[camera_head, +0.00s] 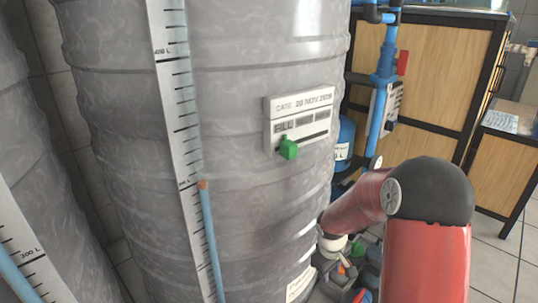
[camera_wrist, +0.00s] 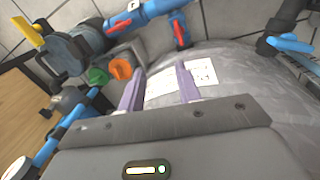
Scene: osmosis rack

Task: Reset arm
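My arm, red with a black joint, reaches in from the lower right in the head view; my gripper cannot be made out there. In the wrist view my gripper (camera_wrist: 159,92) shows two purple-grey fingers standing apart, with a clear gap between them. Nothing is visibly held in the gap. Behind the fingers is a grey marbled tank surface (camera_wrist: 232,75) with a white label (camera_wrist: 201,74). Whether the fingertips touch the tank cannot be told.
Blue pipes (camera_head: 384,75) and a wooden cabinet (camera_head: 430,75) stand behind. The wrist view shows red-handled valves (camera_wrist: 180,30) and orange (camera_wrist: 121,68) and green (camera_wrist: 98,76) knobs.

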